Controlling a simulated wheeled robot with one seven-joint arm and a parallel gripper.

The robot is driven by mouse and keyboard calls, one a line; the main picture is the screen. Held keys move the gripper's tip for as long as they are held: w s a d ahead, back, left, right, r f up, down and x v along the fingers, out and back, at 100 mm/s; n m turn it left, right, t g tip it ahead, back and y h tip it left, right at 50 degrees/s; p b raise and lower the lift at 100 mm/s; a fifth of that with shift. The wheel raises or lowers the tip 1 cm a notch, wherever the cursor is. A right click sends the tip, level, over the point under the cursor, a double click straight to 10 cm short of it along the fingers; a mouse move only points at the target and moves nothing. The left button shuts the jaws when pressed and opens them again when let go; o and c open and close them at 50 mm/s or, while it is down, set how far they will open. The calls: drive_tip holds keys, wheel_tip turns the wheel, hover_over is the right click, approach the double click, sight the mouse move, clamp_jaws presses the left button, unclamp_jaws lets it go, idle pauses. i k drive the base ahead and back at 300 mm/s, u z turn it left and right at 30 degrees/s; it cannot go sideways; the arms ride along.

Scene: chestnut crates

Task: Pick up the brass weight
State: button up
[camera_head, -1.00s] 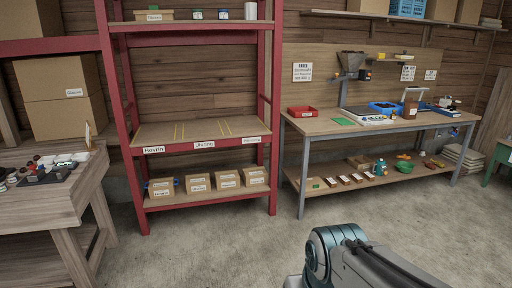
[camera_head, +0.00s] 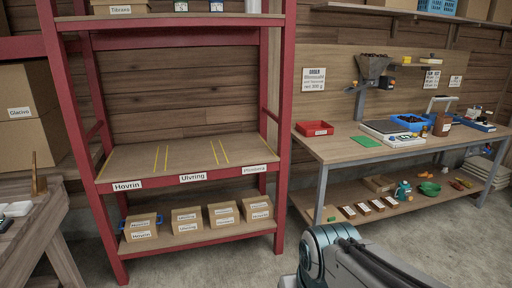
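I cannot make out a brass weight for certain in the head view. The workbench (camera_head: 345,148) at the right carries a scale-like device (camera_head: 392,133), a blue tray (camera_head: 411,122) and a brown container (camera_head: 442,125). Small orange and yellowish items (camera_head: 461,184) lie on its lower shelf, too small to identify. Part of my arm shows at the bottom right, in front of the bench. My gripper is out of view.
A red rack (camera_head: 189,181) stands at the left centre with small cardboard boxes (camera_head: 187,221) on its bottom shelf. A wooden table (camera_head: 35,225) is at the left edge. A red tray (camera_head: 315,128) sits on the bench. Bare floor lies in front.

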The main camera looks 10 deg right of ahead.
sight(423, 133)
drive_tip(key=i, duration=1.25)
drive_tip(key=z, duration=2.8)
drive_tip(key=i, duration=1.8)
drive_tip(key=u, duration=1)
drive_tip(key=k, duration=0.55)
drive_tip(key=z, duration=0.45)
